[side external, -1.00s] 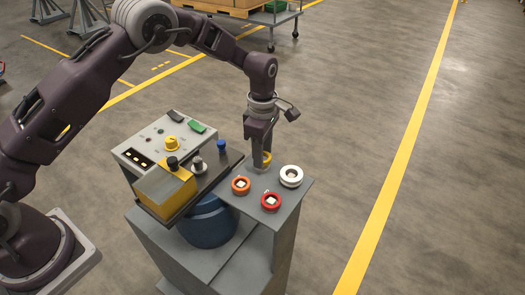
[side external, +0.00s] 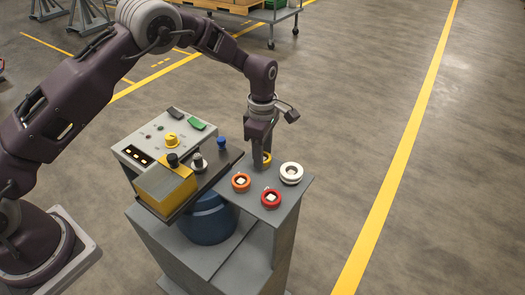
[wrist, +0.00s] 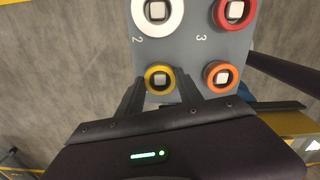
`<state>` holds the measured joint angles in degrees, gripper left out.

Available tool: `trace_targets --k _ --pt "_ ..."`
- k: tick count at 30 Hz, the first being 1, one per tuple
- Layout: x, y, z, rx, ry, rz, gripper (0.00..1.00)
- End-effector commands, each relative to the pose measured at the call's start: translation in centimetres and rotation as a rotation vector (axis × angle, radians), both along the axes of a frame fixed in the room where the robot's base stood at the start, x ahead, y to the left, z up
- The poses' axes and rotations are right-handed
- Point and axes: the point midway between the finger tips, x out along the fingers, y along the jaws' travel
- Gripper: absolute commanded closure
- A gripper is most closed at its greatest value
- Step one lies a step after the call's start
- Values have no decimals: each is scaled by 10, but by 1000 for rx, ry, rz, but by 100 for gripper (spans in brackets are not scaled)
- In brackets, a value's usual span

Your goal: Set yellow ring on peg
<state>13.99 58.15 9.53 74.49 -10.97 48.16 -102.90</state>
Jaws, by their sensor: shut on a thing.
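The yellow ring (wrist: 148,79) is between the fingers of my gripper (wrist: 160,90), which is shut on it. In the wrist view the pale square top of a peg (wrist: 160,79) shows inside the ring's hole, so the ring looks to be around the peg. How far down it sits I cannot tell. In the side view the yellow ring (side external: 267,157) is partly hidden by my gripper (side external: 262,158), low over the far corner of the grey stand top (side external: 255,200).
A white ring (side external: 291,173), an orange ring (side external: 241,182) and a red ring (side external: 271,198) sit around other pegs close by. A control box (side external: 165,145) with knobs, a blue knob (side external: 221,142) and a yellow block (side external: 165,190) stand to the left.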

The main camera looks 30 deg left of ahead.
Motion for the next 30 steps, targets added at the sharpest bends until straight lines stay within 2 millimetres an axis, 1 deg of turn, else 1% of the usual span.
trace_targets --k 8,9,11,12,13,19,20,21,23,30 --pt "0 0 -1 0 0 0 100" --pt "0 0 -1 0 0 0 56" --pt "0 0 -1 0 0 0 44" --pt "0 0 -1 0 0 0 36" --pt "0 0 -1 0 0 0 32" --pt "0 0 -1 1 0 0 32" --pt "0 0 -1 1 0 0 30" --pt "0 0 -1 1 0 0 22" --pt "0 0 -1 1 0 0 11" --pt "0 0 -1 1 0 0 10"
